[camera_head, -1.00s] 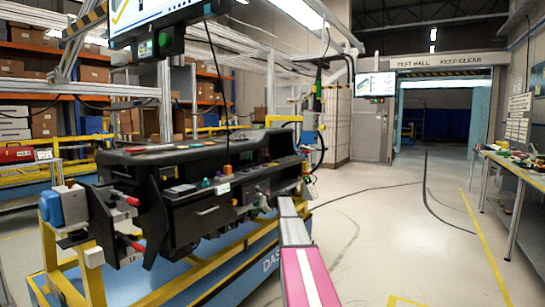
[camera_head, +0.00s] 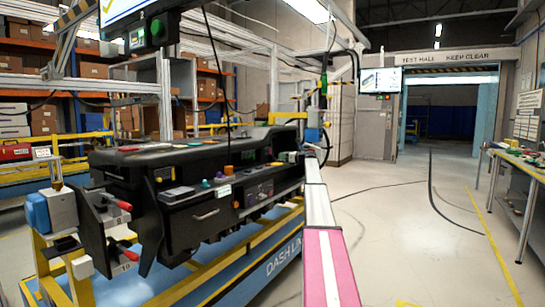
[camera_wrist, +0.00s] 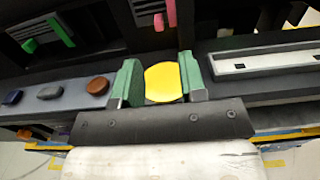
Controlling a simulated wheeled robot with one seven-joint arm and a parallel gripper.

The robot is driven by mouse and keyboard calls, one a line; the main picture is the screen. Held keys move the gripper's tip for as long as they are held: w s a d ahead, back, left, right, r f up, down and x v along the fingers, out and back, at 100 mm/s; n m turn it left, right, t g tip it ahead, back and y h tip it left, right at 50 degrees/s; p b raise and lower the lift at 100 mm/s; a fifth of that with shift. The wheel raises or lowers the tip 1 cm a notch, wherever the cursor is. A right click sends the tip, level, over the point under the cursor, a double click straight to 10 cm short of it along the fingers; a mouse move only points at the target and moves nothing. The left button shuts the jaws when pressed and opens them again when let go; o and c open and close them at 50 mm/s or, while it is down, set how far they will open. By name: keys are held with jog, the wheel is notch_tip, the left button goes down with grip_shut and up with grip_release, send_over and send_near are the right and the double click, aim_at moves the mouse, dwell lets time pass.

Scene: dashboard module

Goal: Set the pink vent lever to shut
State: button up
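The pink vent lever (camera_wrist: 158,22) is a small tab at the lower edge of a dark slatted vent (camera_wrist: 145,5), at the top middle of the wrist view. My gripper (camera_wrist: 160,75) has two green fingers standing apart, below the lever in the picture and not touching it. A yellow rounded piece (camera_wrist: 164,84) shows in the gap between the fingers; I cannot tell whether they touch it. In the head view my arm reaches toward the right end of the black dashboard (camera_head: 180,222); the fingers and the lever cannot be made out there.
A green lever (camera_wrist: 28,45) sits by another vent, left of the pink one. Dark blue, grey and brown buttons (camera_wrist: 97,85) line the panel left of my fingers. A light-framed slot panel (camera_wrist: 262,62) lies to the right. Open floor (camera_head: 400,235) extends right of the dashboard.

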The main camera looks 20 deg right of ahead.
aim_at(270, 153)
jog(key=x, duration=0.8)
jog(key=shift+a, duration=0.1)
